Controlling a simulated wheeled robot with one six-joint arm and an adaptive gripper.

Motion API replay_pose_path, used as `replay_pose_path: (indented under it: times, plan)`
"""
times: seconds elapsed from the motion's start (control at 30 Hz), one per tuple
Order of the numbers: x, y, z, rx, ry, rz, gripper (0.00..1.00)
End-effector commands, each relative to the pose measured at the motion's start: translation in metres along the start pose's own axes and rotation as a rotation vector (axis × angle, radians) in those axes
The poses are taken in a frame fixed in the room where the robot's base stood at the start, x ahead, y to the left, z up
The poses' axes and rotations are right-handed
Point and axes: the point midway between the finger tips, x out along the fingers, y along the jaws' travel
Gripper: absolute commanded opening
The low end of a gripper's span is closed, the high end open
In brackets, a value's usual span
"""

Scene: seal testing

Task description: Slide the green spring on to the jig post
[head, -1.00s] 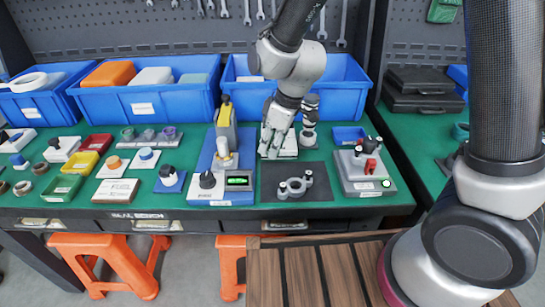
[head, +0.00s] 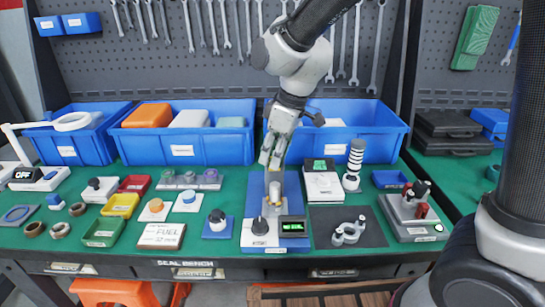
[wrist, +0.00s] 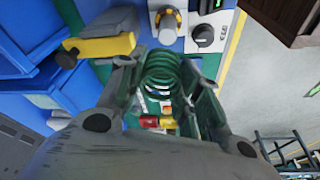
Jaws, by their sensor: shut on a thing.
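My gripper (head: 270,160) hangs above the back of the blue jig base (head: 264,184). In the wrist view its fingers are shut on a green spring (wrist: 164,68), whose open coils show between them. In the head view I cannot make out the spring. The jig post (head: 275,200) stands upright on the base, in front of and below my fingers. In the wrist view the metal post with an amber part (wrist: 167,20) is beyond the spring, apart from it. The yellow clamp handle (wrist: 100,46) is beside my left finger.
A black knob (head: 260,226) and a green display (head: 292,227) sit at the jig's front. A white unit (head: 322,186) and a striped column (head: 354,162) stand to the right. Blue bins (head: 188,145) line the back. A spring tray (head: 190,180) lies to the left.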

Motion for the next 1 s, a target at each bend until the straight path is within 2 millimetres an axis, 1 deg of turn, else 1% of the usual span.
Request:
replay_pose_path:
  times: [0.13, 0.4, 0.5, 0.67, 1.0]
  plan:
    - [0.007, -0.002, 0.005, 0.009, -0.002, 0.001, 0.10]
    - [0.032, -0.002, 0.012, 0.009, -0.002, 0.002, 0.10]
    - [0.038, -0.002, 0.014, 0.010, -0.001, 0.002, 0.10]
    - [0.042, -0.002, 0.015, 0.010, 0.000, 0.002, 0.10]
    - [0.042, -0.002, 0.015, 0.009, 0.000, 0.003, 0.10]
